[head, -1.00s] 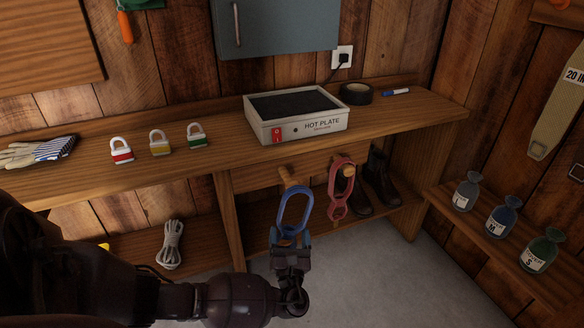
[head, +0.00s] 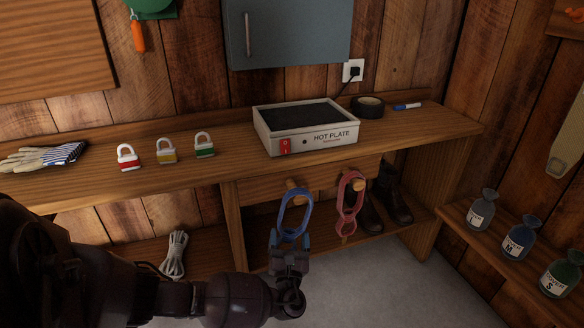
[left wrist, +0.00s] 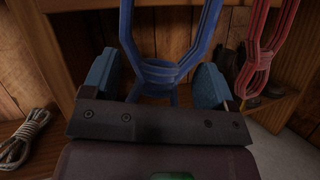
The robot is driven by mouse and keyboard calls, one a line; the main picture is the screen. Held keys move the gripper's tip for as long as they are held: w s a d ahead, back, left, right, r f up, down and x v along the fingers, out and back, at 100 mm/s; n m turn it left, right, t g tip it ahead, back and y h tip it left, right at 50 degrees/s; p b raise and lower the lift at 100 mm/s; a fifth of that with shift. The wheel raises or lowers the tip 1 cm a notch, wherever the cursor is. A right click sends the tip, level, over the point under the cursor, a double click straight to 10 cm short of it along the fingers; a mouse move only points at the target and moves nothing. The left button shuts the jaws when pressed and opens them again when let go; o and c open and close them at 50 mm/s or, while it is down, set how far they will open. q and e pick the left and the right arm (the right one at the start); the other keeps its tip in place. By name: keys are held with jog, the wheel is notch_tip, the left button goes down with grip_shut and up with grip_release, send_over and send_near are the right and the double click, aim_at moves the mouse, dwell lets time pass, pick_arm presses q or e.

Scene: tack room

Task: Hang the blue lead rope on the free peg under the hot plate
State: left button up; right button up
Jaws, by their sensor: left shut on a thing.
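The blue lead rope (head: 281,216) is a long upright loop with a bound lower part. My left gripper (head: 290,242) is shut on that lower part, in front of the bench. In the left wrist view the rope (left wrist: 157,72) rises between the two blue fingers. A wooden peg (head: 292,184) under the hot plate (head: 308,128) shows at the top of the blue loop. I cannot tell whether the loop is around it or in front of it. The peg to its right (head: 349,183) carries a red rope (head: 341,208). My right gripper is not in view.
The bench top (head: 226,172) overhangs the pegs. Red, yellow and green padlocks (head: 204,150) and gloves stand to the left. Dark boots (head: 392,200) and a grey rope bundle (head: 176,253) are below. Bottles (head: 520,240) line a right-hand shelf.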

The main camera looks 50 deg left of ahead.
pick_arm(q)
jog(key=shift+w+a+b, duration=0.25)
jog(key=shift+a, duration=0.35)
jog(key=shift+w+a+b, duration=0.2)
jog(key=shift+w+a, duration=0.05)
jog(key=shift+a, duration=0.35)
jog(key=shift+w+a+f, duration=0.25)
jog(key=shift+a+f, duration=0.2)
jog(key=shift+a, duration=0.1)
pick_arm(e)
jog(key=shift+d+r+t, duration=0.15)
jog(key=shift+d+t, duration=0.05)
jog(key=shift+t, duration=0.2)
pick_arm(q)
jog(key=shift+a, duration=0.1)
jog(key=shift+f, duration=0.1)
